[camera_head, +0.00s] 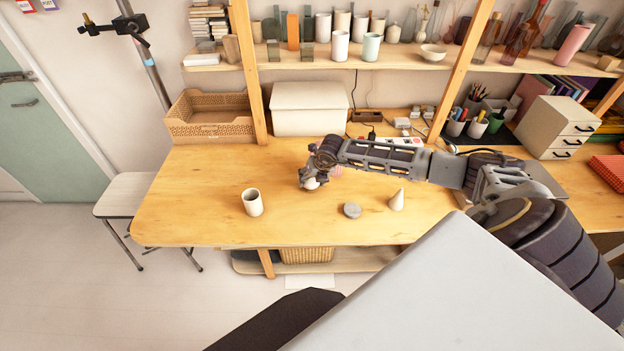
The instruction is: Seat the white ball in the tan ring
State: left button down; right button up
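The white ball (312,184) is small and sits at the fingertips of my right gripper (311,179), low over the wooden table. The fingers are around or beside it and partly hide it; whether they are closed on it is too small to tell. A hollow cream-tan cylinder (253,209) stands upright on the table to the left of the gripper, its round opening facing up. It is the only ring-like thing I make out on the table. My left gripper is not in view.
A grey disc (352,210) and a pale cone (397,201) stand on the table right of the gripper. Behind are a woven tray (210,128), a white box (308,122) and wooden shelf posts. The table's left end around the cylinder is clear.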

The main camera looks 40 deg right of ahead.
jog(key=o, duration=0.5)
jog(key=shift+o, duration=0.2)
jog(key=shift+r, duration=0.1)
jog(key=v, duration=1.2)
jog(key=shift+a, duration=0.1)
dwell(1.1)
